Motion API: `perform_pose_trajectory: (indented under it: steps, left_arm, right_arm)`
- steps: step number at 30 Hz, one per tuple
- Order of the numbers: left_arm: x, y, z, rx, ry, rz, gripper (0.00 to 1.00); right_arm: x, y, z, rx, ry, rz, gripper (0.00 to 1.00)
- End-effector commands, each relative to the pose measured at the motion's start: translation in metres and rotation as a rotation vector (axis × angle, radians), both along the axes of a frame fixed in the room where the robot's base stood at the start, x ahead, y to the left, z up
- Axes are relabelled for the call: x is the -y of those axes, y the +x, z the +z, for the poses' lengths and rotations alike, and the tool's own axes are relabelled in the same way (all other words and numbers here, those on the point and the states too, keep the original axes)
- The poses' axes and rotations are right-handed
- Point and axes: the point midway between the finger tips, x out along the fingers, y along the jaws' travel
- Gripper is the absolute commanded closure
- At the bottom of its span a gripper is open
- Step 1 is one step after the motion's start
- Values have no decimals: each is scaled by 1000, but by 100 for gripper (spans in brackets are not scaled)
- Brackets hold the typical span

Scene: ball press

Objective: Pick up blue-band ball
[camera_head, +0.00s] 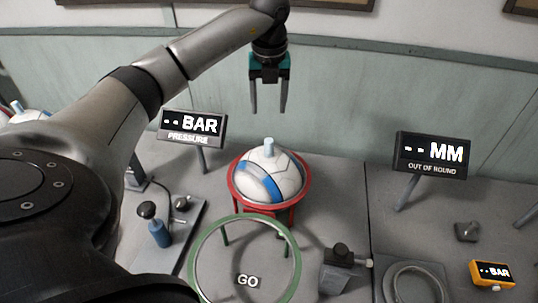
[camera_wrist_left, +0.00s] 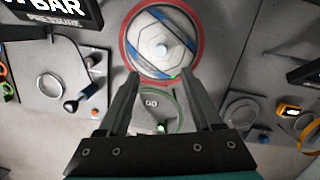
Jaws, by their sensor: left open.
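The blue-band ball (camera_head: 268,175) is white with a blue band and a pale blue knob on top. It sits in a red ring stand (camera_head: 234,192) at the middle of the bench. The ball also shows at the top of the left wrist view (camera_wrist_left: 150,52). My left gripper (camera_head: 269,108) hangs above and behind the ball in the head view, fingers pointing down. It is open and empty, with clear air between fingertips and ball. Its fingers also show in the left wrist view (camera_wrist_left: 172,80). My right gripper is not in view.
A green ring (camera_head: 193,262) marked GO stands in front of the red stand. A pressure display (camera_head: 192,127) is left of the ball; an out-of-round display (camera_head: 432,152) is right. A blue-handled pump (camera_head: 160,234) is at left, a yellow gauge (camera_head: 492,273) at right.

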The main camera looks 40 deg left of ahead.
Motion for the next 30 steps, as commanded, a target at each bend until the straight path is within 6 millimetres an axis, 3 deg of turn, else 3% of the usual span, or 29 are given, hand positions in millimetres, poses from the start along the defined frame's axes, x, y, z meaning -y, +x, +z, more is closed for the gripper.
perform_pose_trajectory:
  steps: [3,7,12,19,27,30]
  left_arm:
    - [-1,2,-27,-6,-3,-2,34]
    - [-4,5,-55,-4,-3,-2,34]
    - [-7,9,-81,-3,-3,-3,34]
    - [-9,11,-95,-2,-4,-3,34]
    - [-14,17,-133,-2,-4,-3,34]
    - [-15,18,-139,-2,-2,-4,34]
  right_arm:
    - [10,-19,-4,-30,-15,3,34]
    - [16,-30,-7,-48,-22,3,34]
    - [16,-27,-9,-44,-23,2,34]
    - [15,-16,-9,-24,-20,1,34]
    - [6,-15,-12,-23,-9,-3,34]
    - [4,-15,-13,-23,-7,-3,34]
